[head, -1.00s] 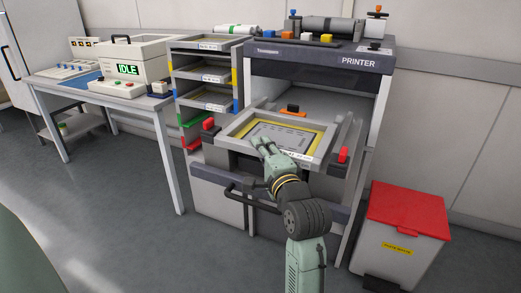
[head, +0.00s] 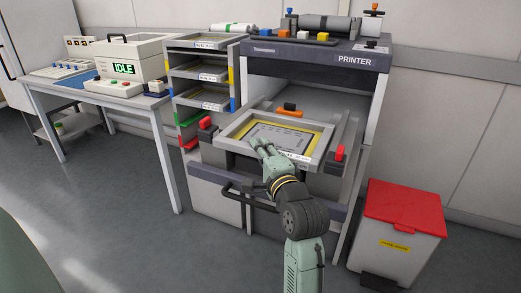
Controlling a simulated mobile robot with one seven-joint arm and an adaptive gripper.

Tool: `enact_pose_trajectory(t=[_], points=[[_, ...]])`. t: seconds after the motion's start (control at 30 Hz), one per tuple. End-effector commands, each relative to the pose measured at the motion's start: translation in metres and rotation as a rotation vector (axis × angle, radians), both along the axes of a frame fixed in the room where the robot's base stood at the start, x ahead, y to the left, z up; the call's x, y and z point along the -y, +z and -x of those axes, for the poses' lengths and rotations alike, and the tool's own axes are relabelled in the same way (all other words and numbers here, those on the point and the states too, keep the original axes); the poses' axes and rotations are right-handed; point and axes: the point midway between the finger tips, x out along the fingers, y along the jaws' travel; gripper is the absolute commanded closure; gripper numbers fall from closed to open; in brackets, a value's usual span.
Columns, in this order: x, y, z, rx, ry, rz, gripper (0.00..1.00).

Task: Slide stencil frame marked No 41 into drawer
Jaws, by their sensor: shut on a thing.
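The stencil frame (head: 233,127) is a grey square frame with a yellow inner border and a labelled front edge; the label is too small to read surely. It lies roughly level over the pulled-out drawer (head: 318,180) of the printer, between two red-topped clamps. Whether it rests on the drawer rails or hovers just above them I cannot tell. My gripper (head: 263,150) is shut on the frame's front edge, left of the label. The fingertips are partly hidden by the gripper body.
The printer (head: 340,60) stands behind the drawer. A rack (head: 172,75) with several other frames stands left of it, beside a table (head: 158,103) with an IDLE-display device (head: 125,55). A red-lidded bin (head: 405,207) stands at the right. A dark handle bar (head: 243,197) crosses below the drawer.

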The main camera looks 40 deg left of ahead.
Motion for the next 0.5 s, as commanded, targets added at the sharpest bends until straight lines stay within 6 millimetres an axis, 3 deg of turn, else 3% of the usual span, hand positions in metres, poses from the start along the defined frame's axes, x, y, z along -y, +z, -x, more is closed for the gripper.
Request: enact_pose_trajectory(t=[0.5], points=[[-0.0017,0.0022,-0.0077,0.004,0.000,-0.001,1.00]])
